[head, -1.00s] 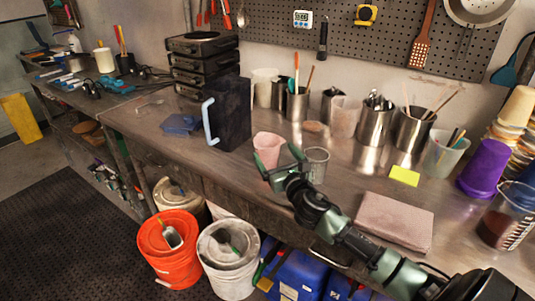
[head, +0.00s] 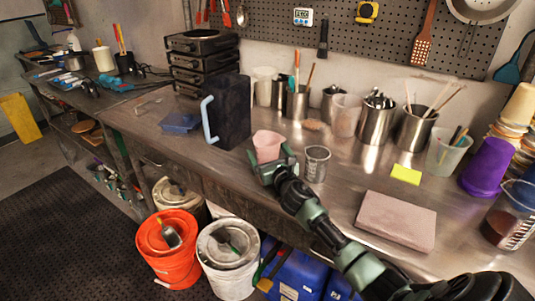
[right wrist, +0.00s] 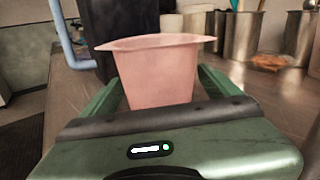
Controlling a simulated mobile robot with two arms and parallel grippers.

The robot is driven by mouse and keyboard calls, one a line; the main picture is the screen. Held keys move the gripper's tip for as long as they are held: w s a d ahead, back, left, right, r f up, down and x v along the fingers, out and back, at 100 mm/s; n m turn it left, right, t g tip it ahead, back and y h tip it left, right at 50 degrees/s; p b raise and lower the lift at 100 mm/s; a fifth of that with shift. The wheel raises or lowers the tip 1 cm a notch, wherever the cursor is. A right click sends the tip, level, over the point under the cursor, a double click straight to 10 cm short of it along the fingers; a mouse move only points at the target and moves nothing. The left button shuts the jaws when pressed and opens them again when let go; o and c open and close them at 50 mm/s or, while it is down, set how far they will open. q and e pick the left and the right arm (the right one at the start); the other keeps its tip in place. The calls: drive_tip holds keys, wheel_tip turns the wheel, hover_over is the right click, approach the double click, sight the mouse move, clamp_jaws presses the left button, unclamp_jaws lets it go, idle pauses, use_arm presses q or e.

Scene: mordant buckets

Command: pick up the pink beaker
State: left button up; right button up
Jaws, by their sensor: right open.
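The pink beaker (head: 267,144) stands upright on the metal bench, near its front edge. My right gripper (head: 269,164) reaches it from the front, with its green fingers open on either side of the beaker's lower part. In the right wrist view the pink beaker (right wrist: 157,70) sits between the two fingers of my right gripper (right wrist: 160,92), its rim above them. Whether the fingers touch it cannot be told. My left gripper is not in view.
A clear measuring cup (head: 316,163) stands close to the right of my gripper. A dark box with a pale blue handle (head: 228,112) stands behind left. Metal canisters (head: 376,121) line the back. A pinkish slab (head: 396,219) lies to the right. Buckets (head: 168,248) stand below the bench.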

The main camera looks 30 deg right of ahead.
drive_tip(key=c, duration=1.6)
drive_tip(key=shift+o, duration=0.2)
drive_tip(key=shift+r, duration=0.25)
